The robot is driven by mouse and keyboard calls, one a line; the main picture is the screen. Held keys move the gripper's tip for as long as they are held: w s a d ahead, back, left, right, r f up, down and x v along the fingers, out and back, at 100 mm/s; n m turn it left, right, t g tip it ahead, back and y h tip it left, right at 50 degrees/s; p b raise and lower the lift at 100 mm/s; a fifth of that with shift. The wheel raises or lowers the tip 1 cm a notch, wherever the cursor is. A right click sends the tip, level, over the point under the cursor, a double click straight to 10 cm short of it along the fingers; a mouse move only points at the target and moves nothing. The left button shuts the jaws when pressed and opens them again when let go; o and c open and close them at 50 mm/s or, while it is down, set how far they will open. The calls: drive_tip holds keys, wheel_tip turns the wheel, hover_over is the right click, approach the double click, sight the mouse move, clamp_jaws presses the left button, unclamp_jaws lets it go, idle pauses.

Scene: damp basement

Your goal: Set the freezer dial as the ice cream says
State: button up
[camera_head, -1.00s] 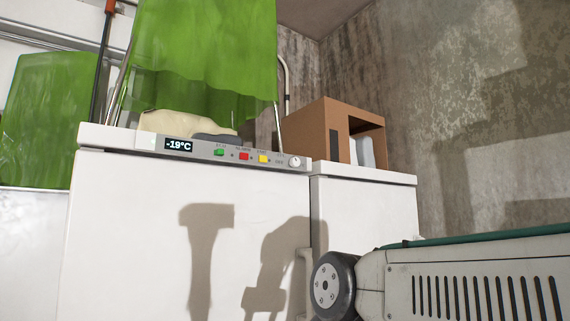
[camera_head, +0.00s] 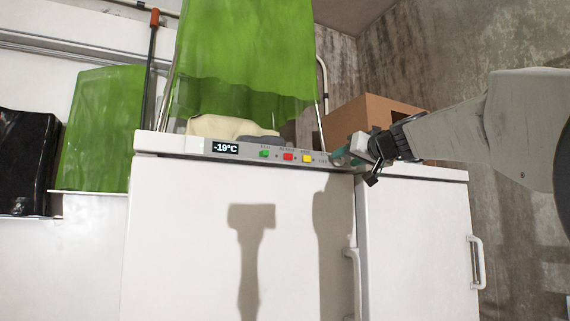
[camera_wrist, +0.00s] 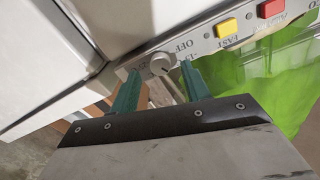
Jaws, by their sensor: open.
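The white freezer (camera_head: 170,230) has a grey control strip along its top front edge. The display (camera_head: 225,148) on it reads -19°C. The round grey dial (camera_wrist: 160,63) shows in the wrist view at the strip's end, beside the printed words OFF and FAST. In the head view my gripper hides the dial. My gripper (camera_head: 350,153) is at the right end of the strip. In the wrist view its two teal fingers (camera_wrist: 160,73) are open, one on each side of the dial; I cannot tell whether they touch it. No ice cream is recognisable.
Green (camera_head: 264,154), red (camera_head: 288,157) and yellow (camera_head: 307,159) buttons sit along the strip. A second white cabinet (camera_head: 415,230) stands at right with a brown box (camera_head: 365,112) on top. Green cloth or plastic (camera_head: 245,60) hangs above the freezer.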

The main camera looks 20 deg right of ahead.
sight(338, 161)
drive_tip(key=shift+w, duration=1.35)
drive_tip(key=c, duration=1)
drive_tip(key=shift+m, duration=0.3)
drive_tip(key=m, duration=1.1)
